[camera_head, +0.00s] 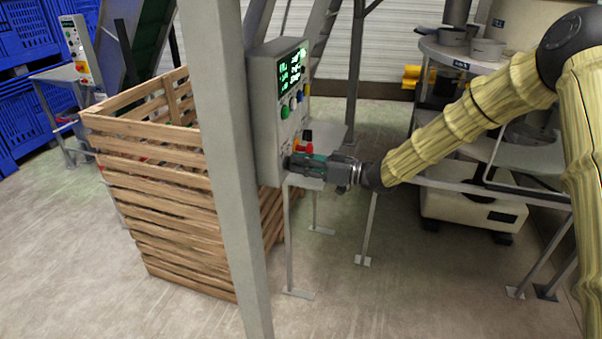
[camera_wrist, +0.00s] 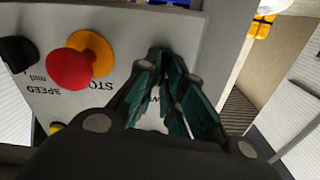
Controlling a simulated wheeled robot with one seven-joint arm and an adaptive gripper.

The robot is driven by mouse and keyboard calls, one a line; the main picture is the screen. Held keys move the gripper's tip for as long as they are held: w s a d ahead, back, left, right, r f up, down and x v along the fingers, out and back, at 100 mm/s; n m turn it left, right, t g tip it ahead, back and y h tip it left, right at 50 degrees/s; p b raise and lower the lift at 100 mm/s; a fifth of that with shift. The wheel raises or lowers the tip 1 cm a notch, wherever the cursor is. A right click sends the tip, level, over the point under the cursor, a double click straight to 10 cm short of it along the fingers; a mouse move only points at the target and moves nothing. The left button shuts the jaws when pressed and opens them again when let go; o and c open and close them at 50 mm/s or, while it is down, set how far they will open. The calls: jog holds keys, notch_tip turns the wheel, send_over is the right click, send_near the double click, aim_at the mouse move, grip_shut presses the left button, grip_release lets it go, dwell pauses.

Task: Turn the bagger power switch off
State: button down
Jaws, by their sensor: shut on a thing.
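The grey control box (camera_head: 266,120) stands upright behind a post, with a lit green display (camera_head: 291,72) at its top. My gripper (camera_head: 291,163) reaches in from the right to the lower part of its face. In the wrist view my gripper's green-padded fingers (camera_wrist: 166,62) close together against the panel (camera_wrist: 128,42). The power switch is hidden between the fingers, and its position cannot be seen. Part of a label shows between them. A red stop button (camera_wrist: 68,68) on a yellow ring sits left of the fingers, with a black knob (camera_wrist: 18,53) further left.
A grey post (camera_head: 222,150) stands just left of the box. A slatted wooden crate (camera_head: 170,200) is behind the post. A round steel table (camera_head: 450,58) and a machine (camera_head: 470,210) stand at the right. Another control box (camera_head: 77,45) is at the far left. The front floor is clear.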

jog(key=shift+s+f+n+b, duration=0.1)
jog(key=shift+n+b, duration=2.65)
jog(key=shift+b, duration=0.1)
jog(key=shift+s+f+n+b, duration=0.1)
jog(key=shift+n+b, duration=2.65)
jog(key=shift+b, duration=0.05)
jog(key=shift+r, duration=0.1)
jog(key=c, duration=1.5)
grip_release()
jog(key=shift+c, duration=0.2)
jog(key=v, duration=1.2)
